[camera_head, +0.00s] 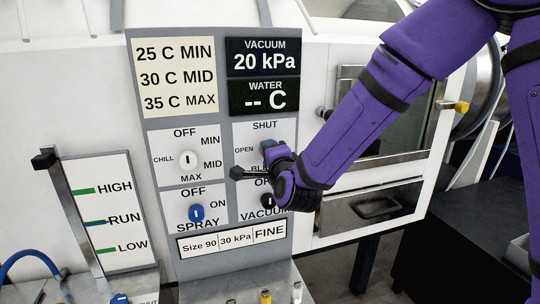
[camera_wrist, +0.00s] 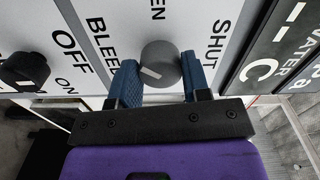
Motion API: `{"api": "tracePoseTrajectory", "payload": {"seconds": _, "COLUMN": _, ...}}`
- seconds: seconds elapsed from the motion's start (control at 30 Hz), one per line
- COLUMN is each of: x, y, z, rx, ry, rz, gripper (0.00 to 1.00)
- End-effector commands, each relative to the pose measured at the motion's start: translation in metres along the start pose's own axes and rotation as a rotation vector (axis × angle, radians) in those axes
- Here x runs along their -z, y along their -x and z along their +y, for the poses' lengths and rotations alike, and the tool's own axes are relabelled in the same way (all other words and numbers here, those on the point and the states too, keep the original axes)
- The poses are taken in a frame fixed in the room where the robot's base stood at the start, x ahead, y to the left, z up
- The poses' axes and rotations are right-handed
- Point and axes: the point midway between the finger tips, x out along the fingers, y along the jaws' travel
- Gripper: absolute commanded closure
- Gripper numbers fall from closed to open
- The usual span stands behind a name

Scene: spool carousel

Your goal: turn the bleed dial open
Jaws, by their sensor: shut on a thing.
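The bleed dial (camera_wrist: 162,55) is a dark grey round knob with a short white mark on its face. In the wrist view its panel carries SHUT to the right, letters ending in EN above, and BLEED to the left. The mark lies slanted; I cannot tell which label it points to. My gripper (camera_wrist: 158,74) has its blue fingers on either side of the dial, shut on it. In the head view my gripper (camera_head: 269,150) is at the bleed panel (camera_head: 240,132), between SHUT and BLEED, and hides the dial.
The vacuum dial (camera_head: 267,201) is close below my gripper. The white chill dial (camera_head: 187,160) and blue spray dial (camera_head: 196,213) are to the left. The vacuum display (camera_head: 263,57) reads 20 kPa; the water display (camera_head: 264,96) shows dashes. A drawer (camera_head: 370,208) is at right.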

Motion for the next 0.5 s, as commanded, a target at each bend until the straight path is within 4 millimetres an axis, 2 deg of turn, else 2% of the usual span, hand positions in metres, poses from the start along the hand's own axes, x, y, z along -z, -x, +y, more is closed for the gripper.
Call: {"api": "tracePoseTrajectory", "payload": {"seconds": 0.5, "x": 0.001, "y": 0.0001, "z": 0.0002, "rx": -0.002, "ry": -0.488, "rz": 0.002, "gripper": 0.8}}
